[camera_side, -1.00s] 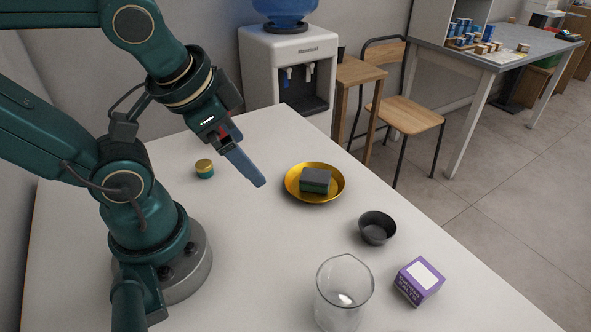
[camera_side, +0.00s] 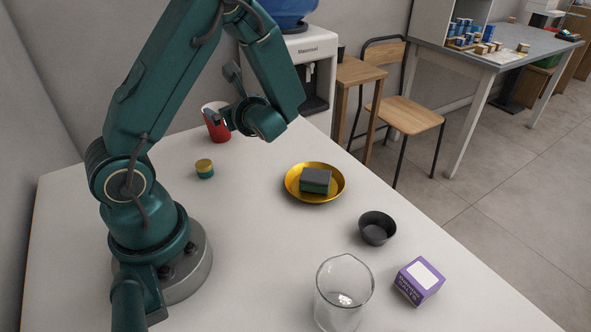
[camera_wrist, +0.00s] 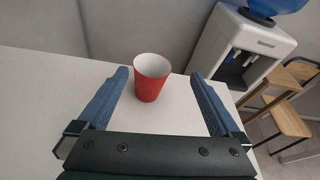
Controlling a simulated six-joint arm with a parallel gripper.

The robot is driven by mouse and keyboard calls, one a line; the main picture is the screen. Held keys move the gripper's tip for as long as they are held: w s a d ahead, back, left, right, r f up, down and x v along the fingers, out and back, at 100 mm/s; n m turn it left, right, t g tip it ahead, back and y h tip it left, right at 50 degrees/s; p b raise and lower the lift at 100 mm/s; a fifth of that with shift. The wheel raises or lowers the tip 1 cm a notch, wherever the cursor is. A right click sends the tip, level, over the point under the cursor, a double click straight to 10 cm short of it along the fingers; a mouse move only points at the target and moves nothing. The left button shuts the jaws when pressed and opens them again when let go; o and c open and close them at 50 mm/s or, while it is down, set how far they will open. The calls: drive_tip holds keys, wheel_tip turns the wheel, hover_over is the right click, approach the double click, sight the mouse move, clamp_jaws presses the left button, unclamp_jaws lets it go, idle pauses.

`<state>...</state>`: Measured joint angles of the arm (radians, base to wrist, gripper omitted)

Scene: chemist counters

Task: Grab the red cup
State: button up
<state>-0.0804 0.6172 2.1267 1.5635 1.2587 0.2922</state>
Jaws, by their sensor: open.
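The red cup (camera_side: 217,127) stands upright near the far edge of the white table, partly hidden by my wrist in the side view. In the wrist view the red cup (camera_wrist: 151,82) shows its white inside and stands ahead, between the lines of my two blue fingers, with bare table in front of it. My gripper (camera_wrist: 158,80) is open and empty, with one finger on each side of the cup's line. I cannot tell whether the fingertips reach the cup's sides; no contact shows.
A small yellow-and-teal jar (camera_side: 204,169) stands nearer the base. A gold dish (camera_side: 290,190) holds a dark-green box (camera_side: 315,181). A dark bowl (camera_side: 377,229), a purple box (camera_side: 419,281) and a glass beaker (camera_side: 343,300) stand to the right. A water cooler (camera_wrist: 225,50) stands beyond the table.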

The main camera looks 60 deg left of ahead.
sight(221, 129)
drive_tip(key=f, duration=0.2)
drive_tip(key=s+f+m, duration=0.1)
drive_tip(key=shift+a+g, duration=0.3)
drive_tip(key=shift+a, duration=0.05)
drive_tip(key=x, duration=0.5)
drive_tip(key=shift+a+f, duration=0.15)
drive_tip(key=shift+a, duration=0.2)
drive_tip(key=shift+x, duration=2.95)
drive_tip(key=shift+w, duration=0.15)
drive_tip(key=c, duration=1)
